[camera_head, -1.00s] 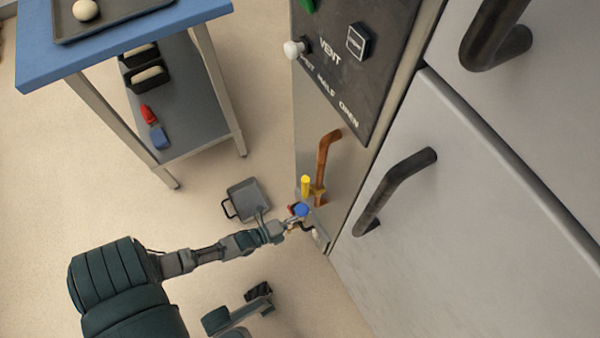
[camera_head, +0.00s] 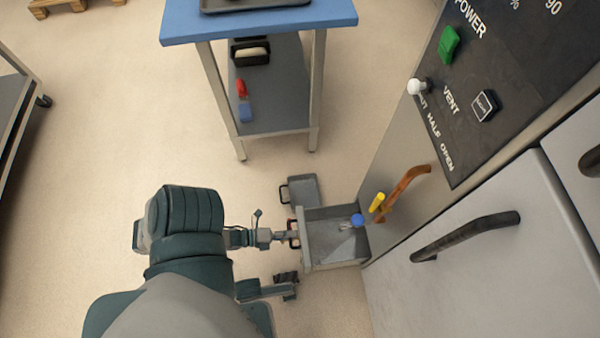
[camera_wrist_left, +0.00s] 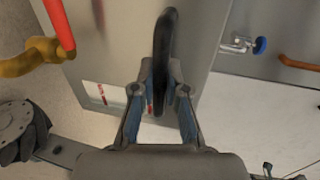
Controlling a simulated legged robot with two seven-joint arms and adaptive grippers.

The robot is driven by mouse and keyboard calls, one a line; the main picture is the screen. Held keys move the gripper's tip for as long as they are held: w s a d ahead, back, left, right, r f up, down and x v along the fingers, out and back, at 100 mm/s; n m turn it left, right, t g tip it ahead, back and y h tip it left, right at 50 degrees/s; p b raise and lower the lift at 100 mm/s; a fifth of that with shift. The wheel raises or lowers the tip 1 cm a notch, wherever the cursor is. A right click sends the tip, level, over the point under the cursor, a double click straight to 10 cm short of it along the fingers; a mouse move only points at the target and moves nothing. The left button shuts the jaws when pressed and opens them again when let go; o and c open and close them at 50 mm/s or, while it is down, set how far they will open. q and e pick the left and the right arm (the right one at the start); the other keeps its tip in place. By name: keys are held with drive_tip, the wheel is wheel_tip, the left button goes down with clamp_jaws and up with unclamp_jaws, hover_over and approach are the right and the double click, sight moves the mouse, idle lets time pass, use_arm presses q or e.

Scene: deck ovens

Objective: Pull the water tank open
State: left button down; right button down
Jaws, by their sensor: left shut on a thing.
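The water tank (camera_head: 345,247) is a grey open-topped drawer low at the oven front. It stands well out from the panel and its inside shows in the head view. In the left wrist view its front face (camera_wrist_left: 205,40) bears a dark upright bar handle (camera_wrist_left: 164,50). My left gripper (camera_head: 290,238) is at the tank's outer front. In the left wrist view its fingers (camera_wrist_left: 157,85) are around the lower part of that handle, shut on it.
A blue-knobbed tap (camera_head: 358,220) is over the tank's oven side. A yellow lever (camera_head: 377,202) and a brown handle (camera_head: 405,190) are beside it. A grey pan (camera_head: 304,189) lies on the floor by the tank. A blue-topped table (camera_head: 260,22) stands beyond.

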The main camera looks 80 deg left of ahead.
use_arm(q)
drive_tip(key=shift+s+a+f, duration=0.1)
drive_tip(key=shift+s+f, duration=0.05)
drive_tip(key=shift+s, duration=0.2)
drive_tip(key=c, duration=1.2)
unclamp_jaws()
drive_tip(key=shift+w, duration=0.1)
drive_tip(key=v, duration=1.2)
